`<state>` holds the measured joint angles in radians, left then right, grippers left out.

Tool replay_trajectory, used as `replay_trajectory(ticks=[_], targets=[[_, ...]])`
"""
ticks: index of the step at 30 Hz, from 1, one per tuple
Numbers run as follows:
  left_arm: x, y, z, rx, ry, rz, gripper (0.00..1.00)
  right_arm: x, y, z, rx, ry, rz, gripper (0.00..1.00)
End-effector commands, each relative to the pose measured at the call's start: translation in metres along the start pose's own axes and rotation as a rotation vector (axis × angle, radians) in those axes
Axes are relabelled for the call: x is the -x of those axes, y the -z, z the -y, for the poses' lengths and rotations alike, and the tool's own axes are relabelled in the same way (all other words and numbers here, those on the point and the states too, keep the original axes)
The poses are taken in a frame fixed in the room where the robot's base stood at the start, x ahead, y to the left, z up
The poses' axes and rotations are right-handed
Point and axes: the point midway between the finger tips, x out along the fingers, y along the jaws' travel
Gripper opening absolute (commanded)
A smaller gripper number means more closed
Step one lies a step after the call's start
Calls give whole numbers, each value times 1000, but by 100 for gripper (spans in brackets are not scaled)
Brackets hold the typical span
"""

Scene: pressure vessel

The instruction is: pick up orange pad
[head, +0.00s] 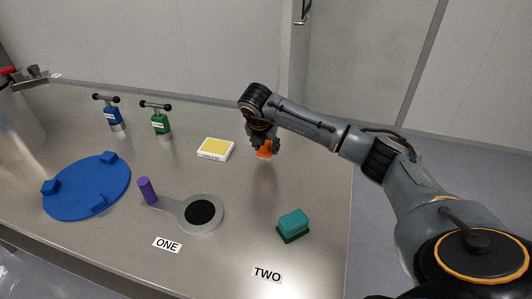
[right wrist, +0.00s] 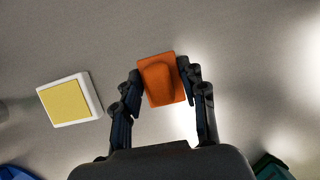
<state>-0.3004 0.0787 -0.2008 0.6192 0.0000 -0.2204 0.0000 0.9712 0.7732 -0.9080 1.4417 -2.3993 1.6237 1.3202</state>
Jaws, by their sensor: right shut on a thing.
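The orange pad (head: 265,149) is at my right gripper (head: 262,146) in the head view, over the right part of the steel table. In the right wrist view the orange pad (right wrist: 161,80) has a raised, rounded middle on a flat base. The fingers of my right gripper (right wrist: 160,84) are shut on it, one on each side. The gripper hides part of the pad in the head view. I cannot tell whether the pad touches the table. My left gripper is not in view.
A white box with a yellow top (head: 216,149) lies left of the gripper. A teal pad (head: 293,224) sits nearer the front. A grey paddle with a black disc (head: 201,213), a blue disc (head: 88,187), and blue (head: 113,119) and green (head: 160,123) handled tools stand further left.

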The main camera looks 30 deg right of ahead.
Motion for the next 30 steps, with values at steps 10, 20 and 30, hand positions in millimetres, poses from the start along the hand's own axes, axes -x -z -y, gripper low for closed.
replay_trajectory(ticks=[10,20,30], targets=[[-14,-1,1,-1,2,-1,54,89,40,-20,6,-8,2,10],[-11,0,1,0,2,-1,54,138,79,-32,2,-2,4,10],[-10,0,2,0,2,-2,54,143,88,-34,0,0,1,10]])
